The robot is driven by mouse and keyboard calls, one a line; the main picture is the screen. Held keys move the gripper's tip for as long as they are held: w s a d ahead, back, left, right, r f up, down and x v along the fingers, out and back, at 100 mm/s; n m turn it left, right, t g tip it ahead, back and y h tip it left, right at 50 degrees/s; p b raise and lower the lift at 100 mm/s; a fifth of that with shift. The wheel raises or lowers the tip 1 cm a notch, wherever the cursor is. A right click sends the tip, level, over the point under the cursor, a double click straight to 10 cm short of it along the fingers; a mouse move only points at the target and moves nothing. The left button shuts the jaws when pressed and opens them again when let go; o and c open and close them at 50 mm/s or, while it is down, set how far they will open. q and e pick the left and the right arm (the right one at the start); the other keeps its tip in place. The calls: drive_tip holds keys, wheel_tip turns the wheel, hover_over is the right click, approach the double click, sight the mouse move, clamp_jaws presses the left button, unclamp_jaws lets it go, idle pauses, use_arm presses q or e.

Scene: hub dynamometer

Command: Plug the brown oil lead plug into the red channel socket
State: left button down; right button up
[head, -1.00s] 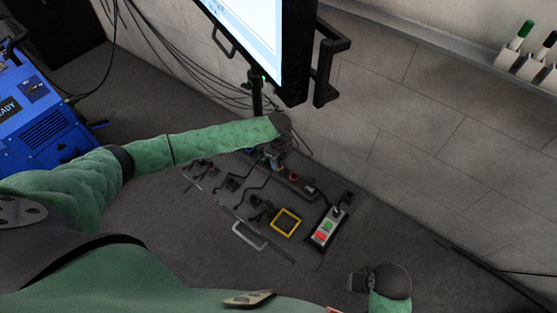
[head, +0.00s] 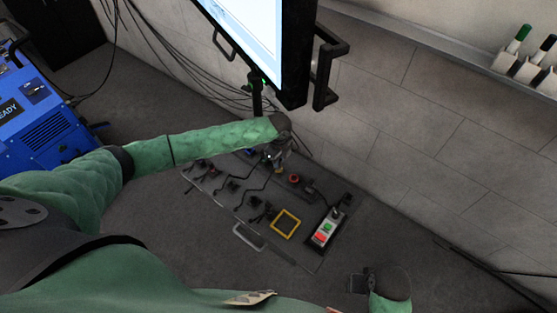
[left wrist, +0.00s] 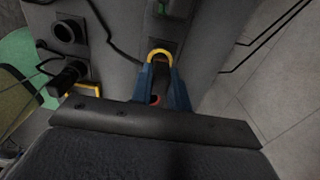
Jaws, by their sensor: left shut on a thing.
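My left gripper (head: 277,162) is over the far edge of the dark panel in the head view. In the left wrist view its two blue fingers (left wrist: 162,88) are closed around a dark plug body (left wrist: 160,76), mostly hidden between them; its brown colour is not clear. A yellow arc shows at the fingertips, and a bit of red shows between the fingers. The red channel socket (head: 294,178) is just right of the gripper in the head view. Whether the plug touches any socket cannot be told. My right gripper (head: 360,282) is low right; its fingers are unclear.
Black leads and plugs (head: 258,208) lie on the panel. A yellow square frame (head: 286,222) and a box with red and green buttons (head: 327,228) are nearer. A monitor (head: 262,40) stands behind the panel; a blue machine (head: 40,115) is at the left.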

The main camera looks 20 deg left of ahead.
use_arm(q)
drive_tip(key=shift+r+p, duration=1.45)
drive_tip(key=shift+r, duration=0.2)
drive_tip(key=s+a+p, duration=0.2)
drive_tip(key=s+p, duration=0.3)
drive_tip(key=s, duration=0.2)
drive_tip(key=shift+s+a, duration=0.25)
drive_tip(key=shift+a, duration=0.1)
idle(0.5)
drive_tip(key=shift+d, duration=0.1)
idle(0.4)
drive_tip(key=s+d+p, duration=0.2)
drive_tip(key=d, duration=0.5)
drive_tip(key=shift+s+p, duration=0.3)
idle(0.6)
drive_tip(key=shift+w, duration=0.1)
drive_tip(key=w+d+b, duration=0.1)
drive_tip(key=w+d, duration=0.1)
drive_tip(key=w, duration=0.5)
drive_tip(key=shift+w+d+b, duration=0.2)
drive_tip(key=shift+d+b, duration=0.1)
idle(0.9)
